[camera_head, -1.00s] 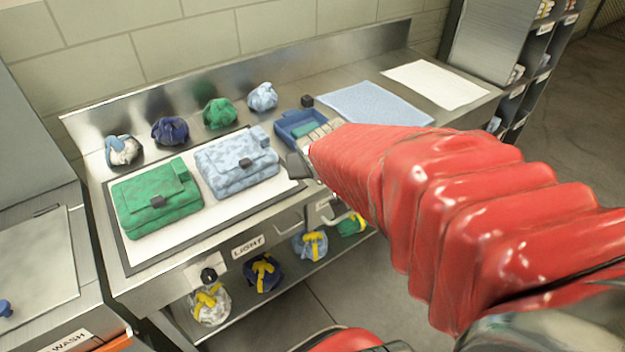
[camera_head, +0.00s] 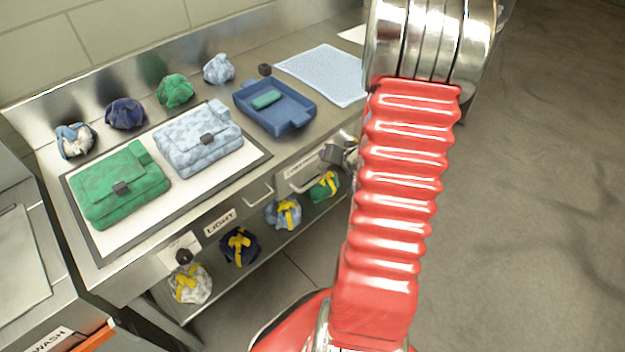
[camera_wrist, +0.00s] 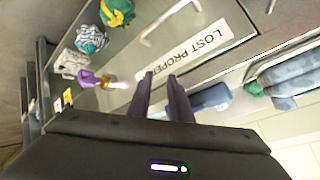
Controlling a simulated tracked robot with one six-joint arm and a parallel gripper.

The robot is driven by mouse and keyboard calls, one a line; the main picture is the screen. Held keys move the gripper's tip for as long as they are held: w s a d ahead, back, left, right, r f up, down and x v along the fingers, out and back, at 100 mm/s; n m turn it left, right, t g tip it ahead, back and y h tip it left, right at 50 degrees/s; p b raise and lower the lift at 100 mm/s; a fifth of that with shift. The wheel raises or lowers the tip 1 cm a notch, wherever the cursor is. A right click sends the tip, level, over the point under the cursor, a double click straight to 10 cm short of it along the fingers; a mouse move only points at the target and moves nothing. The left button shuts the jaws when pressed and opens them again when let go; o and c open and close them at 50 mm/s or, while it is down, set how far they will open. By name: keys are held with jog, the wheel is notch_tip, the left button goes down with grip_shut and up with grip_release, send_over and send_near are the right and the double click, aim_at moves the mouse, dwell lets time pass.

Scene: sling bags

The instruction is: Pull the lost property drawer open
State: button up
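The lost property drawer is in the counter front. Its white label (camera_wrist: 195,48) reads "LOST PROPER…" in the wrist view, partly hidden by a finger. A pale bar handle (camera_wrist: 166,24) sits beside the label. In the head view the drawer's handle (camera_head: 306,184) shows under the label, and the drawer front looks flush with the counter. My gripper (camera_wrist: 160,78) has its two dark fingers apart with nothing between them, pointing at the label's edge and apart from the handle. In the head view my gripper (camera_head: 340,153) is in front of the counter, partly hidden by my arm.
A blue tray (camera_head: 297,125) stands on the counter above the drawer. Green (camera_head: 105,190) and light blue (camera_head: 185,150) bags lie on a white mat. A second handle (camera_head: 258,194) is to the left. Tied bundles sit on the lower shelf (camera_head: 265,248). Open floor is at right.

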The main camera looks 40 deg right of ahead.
jog(key=s+f+m+t+y, duration=0.2)
jog(key=s+f+m, duration=0.15)
jog(key=f, duration=0.25)
jog(key=m+t+y, duration=0.1)
jog(key=m+t, duration=0.3)
jog(key=m, duration=0.1)
send_near(314, 181)
jog(key=s, duration=0.3)
jog(key=shift+s+d+r+n, duration=0.15)
jog(key=shift+s+d+n, duration=0.05)
jog(key=shift+s+n, duration=0.05)
jog(key=shift+w+a+f, duration=0.1)
jog(key=shift+w+f, duration=0.4)
jog(key=shift+w, duration=1.75)
jog(key=shift+w+f, duration=0.45)
jog(key=shift+w, duration=1.8)
jog(key=shift+w+a+f, duration=0.1)
jog(key=shift+w+f, duration=0.4)
jog(key=shift+w, duration=1.75)
jog(key=shift+c, duration=0.4)
grip_shut()
